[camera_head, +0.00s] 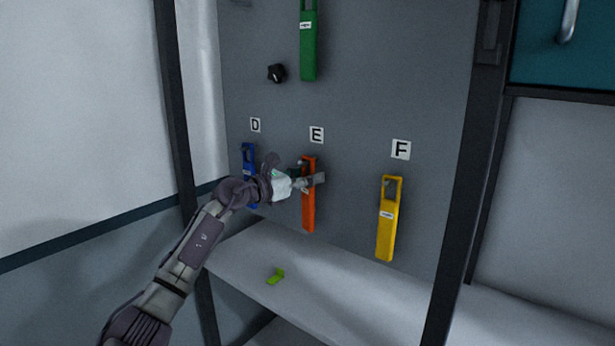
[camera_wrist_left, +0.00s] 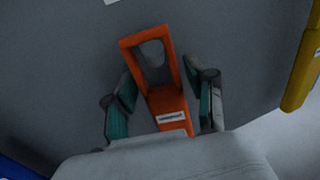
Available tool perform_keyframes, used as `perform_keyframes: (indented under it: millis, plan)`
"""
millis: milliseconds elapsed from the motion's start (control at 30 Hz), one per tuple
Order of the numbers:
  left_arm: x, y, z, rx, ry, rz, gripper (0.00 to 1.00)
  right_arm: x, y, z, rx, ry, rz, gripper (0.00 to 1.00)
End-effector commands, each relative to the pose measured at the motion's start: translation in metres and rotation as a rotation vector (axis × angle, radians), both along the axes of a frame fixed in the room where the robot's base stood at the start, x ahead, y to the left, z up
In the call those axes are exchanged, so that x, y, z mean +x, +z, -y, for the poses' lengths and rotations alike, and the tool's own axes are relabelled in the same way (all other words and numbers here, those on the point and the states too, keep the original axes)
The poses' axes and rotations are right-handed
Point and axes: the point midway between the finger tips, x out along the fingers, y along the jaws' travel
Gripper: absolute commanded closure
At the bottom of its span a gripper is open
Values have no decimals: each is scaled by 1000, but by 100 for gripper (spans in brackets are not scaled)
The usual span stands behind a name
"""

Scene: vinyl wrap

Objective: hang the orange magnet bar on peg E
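The orange magnet bar (camera_head: 309,212) is upright against the grey panel, below the E label (camera_head: 316,135). In the left wrist view its loop handle (camera_wrist_left: 129,62) frames a rounded grey shape, which looks like peg E (camera_wrist_left: 152,52); the loop appears to be around it. My left gripper (camera_head: 308,180) is at the upper part of the orange bar. In the left wrist view its two fingers (camera_wrist_left: 165,98) stand apart on either side of the bar, with gaps visible. My right gripper is not in view.
A blue bar (camera_head: 249,160) hangs under D, left of my gripper, and a yellow bar (camera_head: 386,232) under F, to the right. A green bar (camera_head: 309,50) and black knob (camera_head: 277,73) are above.

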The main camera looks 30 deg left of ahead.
Motion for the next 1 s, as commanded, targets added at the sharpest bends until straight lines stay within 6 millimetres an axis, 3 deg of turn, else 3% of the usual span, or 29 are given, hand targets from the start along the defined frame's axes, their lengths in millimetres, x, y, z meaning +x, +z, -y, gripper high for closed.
perform_keyframes:
  millis: [467, 1000]
  plan:
    - [-8, -1, -4, 3, 2, -2, 30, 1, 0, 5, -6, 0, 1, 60]
    - [-97, -2, -34, 2, 0, -5, 30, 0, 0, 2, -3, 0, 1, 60]
